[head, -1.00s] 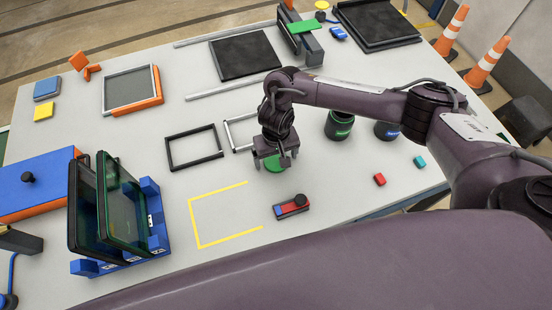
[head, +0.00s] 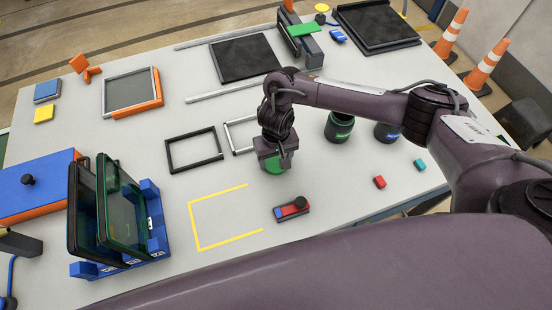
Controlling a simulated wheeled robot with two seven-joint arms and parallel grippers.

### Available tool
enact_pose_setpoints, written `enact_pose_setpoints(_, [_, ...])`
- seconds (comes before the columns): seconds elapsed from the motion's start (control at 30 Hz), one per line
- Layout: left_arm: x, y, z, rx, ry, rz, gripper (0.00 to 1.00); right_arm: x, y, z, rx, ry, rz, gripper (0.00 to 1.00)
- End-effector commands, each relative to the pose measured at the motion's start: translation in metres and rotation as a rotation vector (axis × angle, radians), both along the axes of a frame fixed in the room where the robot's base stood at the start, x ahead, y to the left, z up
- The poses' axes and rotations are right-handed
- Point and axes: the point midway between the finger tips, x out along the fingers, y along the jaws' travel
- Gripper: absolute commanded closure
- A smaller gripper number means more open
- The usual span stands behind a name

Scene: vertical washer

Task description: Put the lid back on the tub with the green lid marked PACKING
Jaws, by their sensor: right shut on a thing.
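The green lid (head: 274,169) is a round green disc near the middle of the table. My right gripper (head: 276,158) points down over it and is shut on it. The gripper covers part of the lid, and I cannot tell whether the lid still touches the table. My left gripper is not in view.
A second dark tub with a blue label (head: 386,132) stands right of the first. A red and blue block with a black knob (head: 292,209) lies in front of the gripper. A black frame (head: 194,149) lies left. Small red (head: 379,182) and teal (head: 420,165) blocks lie right.

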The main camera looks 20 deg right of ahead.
Motion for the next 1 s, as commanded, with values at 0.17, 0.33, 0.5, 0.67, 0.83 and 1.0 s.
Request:
enact_pose_setpoints(0.17, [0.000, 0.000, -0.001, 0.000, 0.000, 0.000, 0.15, 0.001, 0.000, 0.024, 0.001, -0.004, 0.003, 0.58])
enact_pose_setpoints(0.33, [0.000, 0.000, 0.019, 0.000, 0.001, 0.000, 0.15, 0.004, -0.001, 0.078, -0.002, -0.011, 0.005, 0.58])
enact_pose_setpoints(0.5, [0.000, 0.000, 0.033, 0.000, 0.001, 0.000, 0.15, 0.003, -0.001, 0.128, -0.003, -0.010, 0.005, 0.58])
enact_pose_setpoints(0.67, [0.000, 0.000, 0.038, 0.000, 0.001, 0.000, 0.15, 0.002, -0.001, 0.161, -0.003, -0.007, 0.003, 0.58])
enact_pose_setpoints(0.83, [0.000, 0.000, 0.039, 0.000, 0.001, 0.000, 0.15, 0.001, -0.001, 0.183, -0.002, -0.005, 0.001, 0.58])
enact_pose_setpoints(1.0, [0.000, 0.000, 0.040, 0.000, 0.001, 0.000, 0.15, 0.000, 0.000, 0.193, -0.001, -0.002, 0.001, 0.58])
